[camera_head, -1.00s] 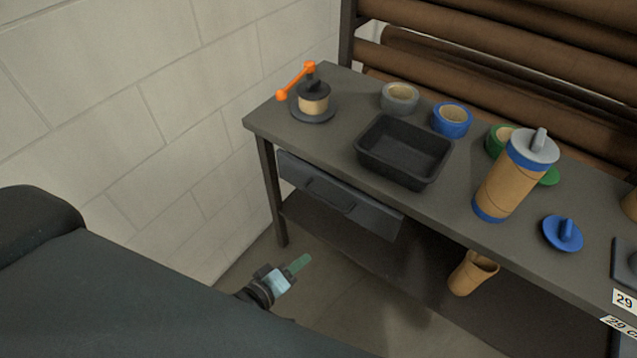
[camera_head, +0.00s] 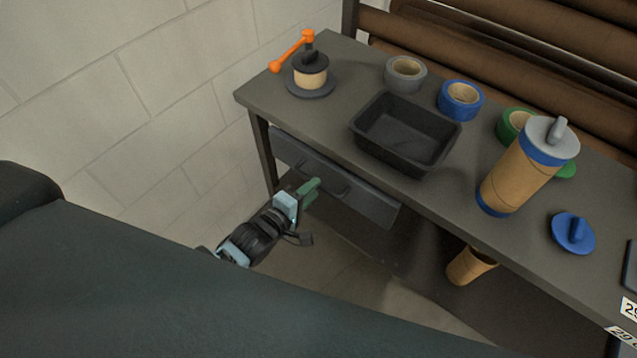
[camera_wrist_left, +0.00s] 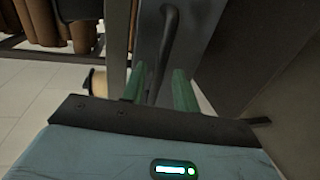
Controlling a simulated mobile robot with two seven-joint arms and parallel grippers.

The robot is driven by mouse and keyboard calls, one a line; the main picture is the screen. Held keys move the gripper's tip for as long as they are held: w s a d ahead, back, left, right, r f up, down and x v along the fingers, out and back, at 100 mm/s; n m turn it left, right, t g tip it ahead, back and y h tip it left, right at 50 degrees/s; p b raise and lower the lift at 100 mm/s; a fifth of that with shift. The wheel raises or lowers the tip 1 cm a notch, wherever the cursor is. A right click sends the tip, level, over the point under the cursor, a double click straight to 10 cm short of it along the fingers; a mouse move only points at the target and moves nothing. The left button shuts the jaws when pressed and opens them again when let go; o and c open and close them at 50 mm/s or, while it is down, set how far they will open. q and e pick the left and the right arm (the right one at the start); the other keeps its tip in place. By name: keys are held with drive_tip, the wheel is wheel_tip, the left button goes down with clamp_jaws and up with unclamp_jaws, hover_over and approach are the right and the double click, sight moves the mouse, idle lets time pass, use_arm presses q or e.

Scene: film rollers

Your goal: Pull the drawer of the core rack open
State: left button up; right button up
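The drawer (camera_head: 372,205) is a dark grey front under the left part of the bench top, and it looks closed. Its dark bar handle (camera_head: 343,189) is partly hidden by my left gripper. My left gripper (camera_head: 310,188) has green fingers and is in front of the drawer at the handle's left part. In the left wrist view the two green fingers (camera_wrist_left: 160,90) are apart, with the bar handle (camera_wrist_left: 169,35) running in line between and beyond them. I cannot tell whether they touch it. My right gripper is not in view.
On the bench top (camera_head: 330,125) stand a small winder with an orange crank (camera_head: 311,68), a black tray (camera_head: 375,145), several tape rolls and a capped cardboard tube (camera_head: 515,180). A cardboard core (camera_head: 468,266) is below. A block wall (camera_head: 150,90) is on the left.

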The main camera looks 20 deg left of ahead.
use_arm(q)
drive_tip(key=shift+x, duration=1.75)
clamp_jaws()
